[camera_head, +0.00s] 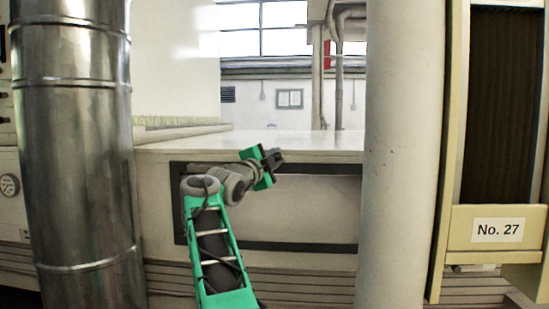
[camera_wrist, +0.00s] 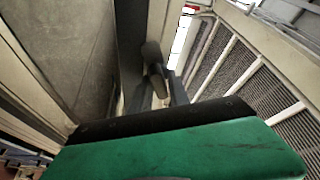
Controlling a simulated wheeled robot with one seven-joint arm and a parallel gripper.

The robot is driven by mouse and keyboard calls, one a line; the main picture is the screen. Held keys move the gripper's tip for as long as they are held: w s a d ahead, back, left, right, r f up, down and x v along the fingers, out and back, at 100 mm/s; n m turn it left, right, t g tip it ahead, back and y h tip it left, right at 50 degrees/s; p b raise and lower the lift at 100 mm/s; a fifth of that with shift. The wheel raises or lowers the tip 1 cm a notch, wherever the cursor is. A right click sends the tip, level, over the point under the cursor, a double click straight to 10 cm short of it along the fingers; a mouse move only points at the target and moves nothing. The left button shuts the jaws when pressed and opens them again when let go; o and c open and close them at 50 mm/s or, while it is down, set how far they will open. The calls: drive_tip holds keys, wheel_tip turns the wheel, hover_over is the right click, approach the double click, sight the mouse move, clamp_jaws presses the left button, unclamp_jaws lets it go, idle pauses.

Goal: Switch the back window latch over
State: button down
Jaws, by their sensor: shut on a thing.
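A window (camera_head: 310,210) with a dark frame is set in the pale housing below a flat top, in the middle of the head view. My gripper (camera_head: 275,158) is at the upper edge of this frame. The latch is not clear in the head view, where my gripper covers that spot. In the wrist view, a small grey-brown handle, which looks like the latch (camera_wrist: 151,52), stands against the dark frame bar (camera_wrist: 130,50). My gripper (camera_wrist: 166,82) is shut on it there, beyond its green body. The exact grip and the latch's angle are hard to tell.
A shiny metal duct (camera_head: 75,150) stands at the left and a pale round column (camera_head: 402,150) at the right of the window. Farther right is a cream frame (camera_head: 490,255) marked "No. 27". The housing's flat top (camera_head: 250,142) is bare.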

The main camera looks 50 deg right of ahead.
drive_tip(key=shift+s+r, duration=0.1)
drive_tip(key=c, duration=1.4)
unclamp_jaws()
drive_tip(key=shift+d, duration=0.1)
drive_tip(key=shift+f, duration=0.25)
drive_tip(key=shift+a+f+b, duration=0.15)
drive_tip(key=shift+a+b, duration=0.15)
drive_tip(key=r+b+v, duration=0.1)
drive_tip(key=b+v, duration=0.2)
drive_tip(key=v, duration=0.4)
drive_tip(key=shift+s+a+b, duration=0.2)
drive_tip(key=shift+s+b, duration=0.05)
drive_tip(key=shift+b, duration=0.1)
drive_tip(key=shift+f, duration=0.15)
